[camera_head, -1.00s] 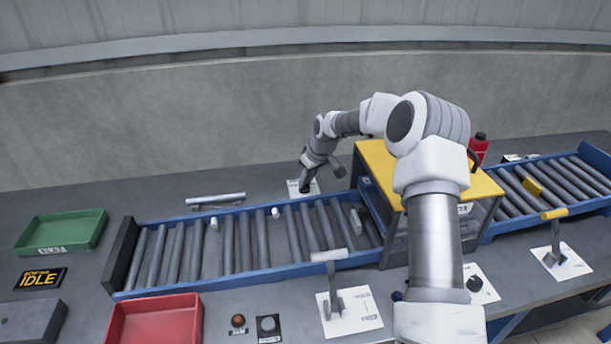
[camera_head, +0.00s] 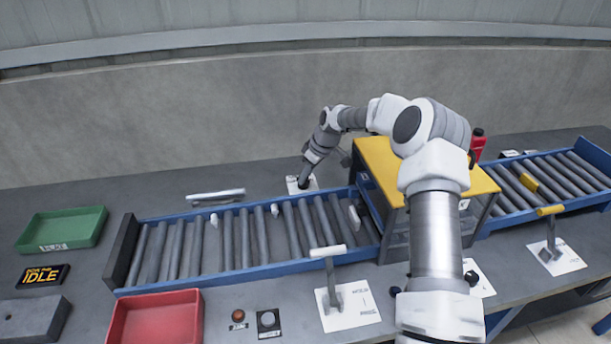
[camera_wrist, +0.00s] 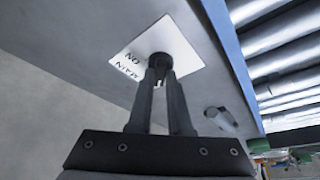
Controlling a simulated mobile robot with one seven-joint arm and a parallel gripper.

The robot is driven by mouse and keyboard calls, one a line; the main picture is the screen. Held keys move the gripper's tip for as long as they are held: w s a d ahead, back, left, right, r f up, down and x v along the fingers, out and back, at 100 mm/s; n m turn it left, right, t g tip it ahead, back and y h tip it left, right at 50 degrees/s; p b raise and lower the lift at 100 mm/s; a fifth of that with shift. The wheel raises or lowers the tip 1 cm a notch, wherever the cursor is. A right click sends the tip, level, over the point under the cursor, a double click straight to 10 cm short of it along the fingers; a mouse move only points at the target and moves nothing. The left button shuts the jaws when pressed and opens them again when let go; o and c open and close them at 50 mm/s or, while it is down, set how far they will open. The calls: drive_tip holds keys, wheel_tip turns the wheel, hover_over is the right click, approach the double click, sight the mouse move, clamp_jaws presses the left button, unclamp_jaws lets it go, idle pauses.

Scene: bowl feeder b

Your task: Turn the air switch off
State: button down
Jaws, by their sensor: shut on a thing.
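A white plate (camera_wrist: 182,45) with a dark round knob (camera_wrist: 160,62) lies on the bench. Its lettering appears upside down in the wrist view and reads "ON" and "MAIN". In the head view the plate (camera_head: 293,186) is behind the roller conveyor, left of the yellow-topped box. My gripper (camera_wrist: 161,76) points at the plate with its two dark fingers shut on the knob. In the head view my gripper (camera_head: 304,182) covers most of the knob. The knob's pointing direction is hidden.
The blue-framed roller conveyor (camera_head: 250,284) runs just in front of the plate. The yellow-topped box (camera_head: 378,158) stands close on the right. A light bar (camera_head: 215,195) lies to the left. Two levers stand in front, one white-handled (camera_head: 328,251), one yellow-handled (camera_head: 553,210).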

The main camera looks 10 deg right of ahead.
drive_tip(key=c, duration=0.8)
unclamp_jaws()
drive_tip(key=shift+c, duration=0.2)
